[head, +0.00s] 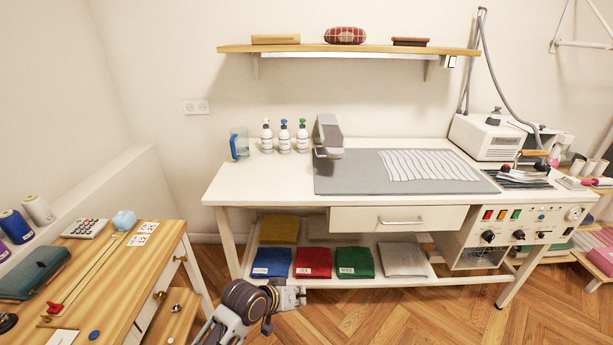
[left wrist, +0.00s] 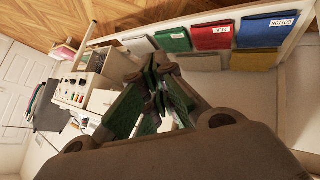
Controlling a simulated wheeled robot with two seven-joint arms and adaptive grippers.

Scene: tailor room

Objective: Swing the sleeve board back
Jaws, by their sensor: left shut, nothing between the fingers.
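The sleeve board (head: 327,133) looks like a grey padded arm at the back of the white ironing table (head: 250,183), at the left end of the grey pad (head: 345,180). My left gripper (head: 297,297) is low in front of the table, near the lower shelf, well apart from the sleeve board. Its fingers also show in the left wrist view (left wrist: 158,72), shut with nothing between them. The sleeve board does not show clearly in the left wrist view. My right gripper is not in view.
A blue jug (head: 239,144) and several pump bottles (head: 284,138) stand left of the sleeve board. A striped cloth (head: 425,165) lies on the pad. An iron (head: 533,159) and steam unit (head: 487,137) are at right. A wooden table (head: 105,262) stands at left.

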